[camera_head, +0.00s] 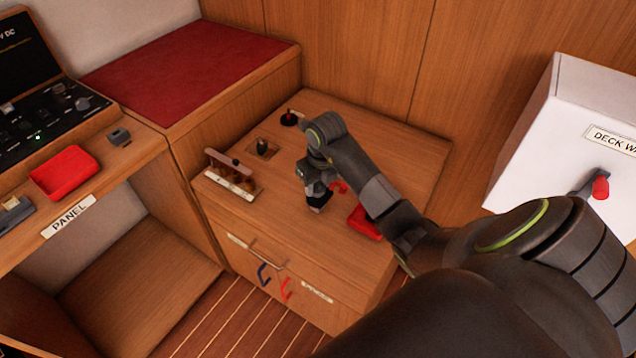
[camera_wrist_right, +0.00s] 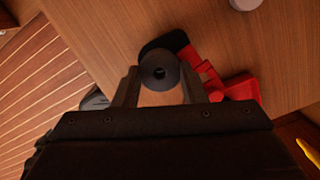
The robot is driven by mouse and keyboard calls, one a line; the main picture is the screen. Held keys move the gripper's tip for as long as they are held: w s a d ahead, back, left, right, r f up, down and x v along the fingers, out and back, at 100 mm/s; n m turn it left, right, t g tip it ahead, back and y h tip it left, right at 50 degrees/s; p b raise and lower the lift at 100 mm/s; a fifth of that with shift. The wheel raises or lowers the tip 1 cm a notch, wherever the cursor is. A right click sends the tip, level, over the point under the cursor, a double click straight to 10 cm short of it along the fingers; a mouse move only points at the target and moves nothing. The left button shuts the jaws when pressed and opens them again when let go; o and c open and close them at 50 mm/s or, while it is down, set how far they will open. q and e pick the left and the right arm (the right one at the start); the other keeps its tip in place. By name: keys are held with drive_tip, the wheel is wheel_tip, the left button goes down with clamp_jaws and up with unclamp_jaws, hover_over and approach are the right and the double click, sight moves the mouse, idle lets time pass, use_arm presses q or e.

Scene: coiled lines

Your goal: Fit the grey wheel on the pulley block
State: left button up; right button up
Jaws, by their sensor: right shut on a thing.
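My right gripper (camera_head: 318,200) is low over the front part of the wooden cabinet top. In the right wrist view its two fingers (camera_wrist_right: 160,90) are closed on a dark grey wheel (camera_wrist_right: 160,70) with a hole in its middle. The wheel's round face is turned to the wrist camera. In the head view the gripper mostly hides it. A dark upright piece on a small base (camera_head: 262,148) stands farther back on the cabinet top; I cannot tell for sure whether it is the pulley block. My left gripper is not in view.
A brown wooden rack (camera_head: 228,168) with a label stands at the cabinet's left edge. A black round piece (camera_head: 290,118) is at the back. A white box (camera_head: 575,130) with a red-knobbed lever is at the right.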

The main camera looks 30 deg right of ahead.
drive_tip(key=shift+f, duration=0.15)
drive_tip(key=shift+f, duration=0.15)
idle(0.4)
drive_tip(key=shift+r, duration=0.35)
drive_tip(key=o, duration=1)
drive_tip(key=shift+r, duration=0.1)
